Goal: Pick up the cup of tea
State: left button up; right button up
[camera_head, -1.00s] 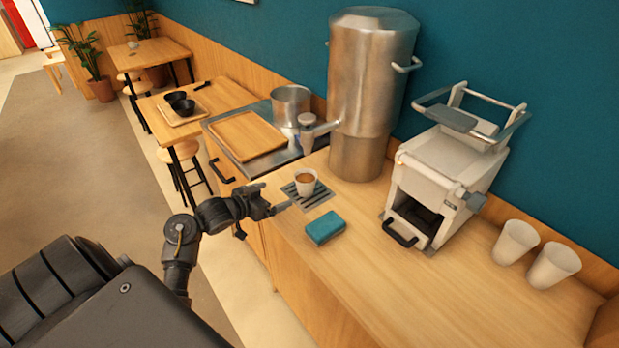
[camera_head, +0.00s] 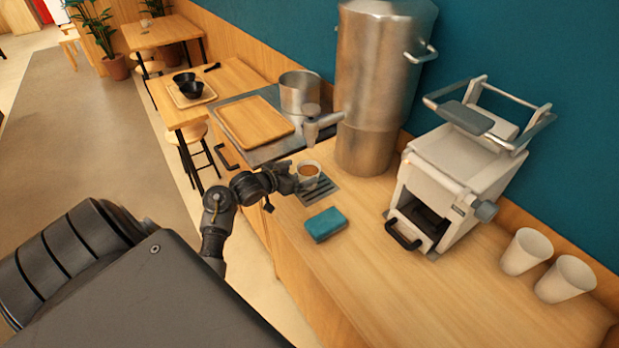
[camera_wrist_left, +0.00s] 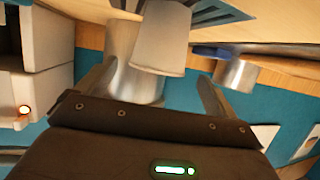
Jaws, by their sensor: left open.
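The cup of tea (camera_head: 309,171) is white with brown tea in it. It stands upright on the slatted drip grate (camera_head: 321,188) under the urn's tap. My left gripper (camera_head: 295,181) is open at the left side of the cup in the head view. In the left wrist view the cup (camera_wrist_left: 160,38) appears upside down, ahead of and between the spread fingers of the left gripper (camera_wrist_left: 157,76). I cannot tell whether a finger touches it. My right gripper is not in view.
The tall metal urn (camera_head: 376,90) and its tap (camera_head: 318,125) stand behind the cup. A teal sponge (camera_head: 325,225) lies in front of the grate. A white machine (camera_head: 455,175) and two white cups (camera_head: 526,252) are at the right. The counter's front is clear.

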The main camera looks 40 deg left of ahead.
aim_at(316, 167)
pick_arm(q)
jog(key=shift+w+d, duration=0.1)
jog(key=shift+w, duration=0.1)
jog(key=p+x, duration=0.1)
jog(key=x, duration=0.3)
jog(key=shift+w+d+f, duration=0.1)
jog(key=shift+w+f, duration=0.15)
jog(key=c, duration=1.1)
jog(key=shift+c, duration=0.3)
jog(key=shift+r, duration=0.15)
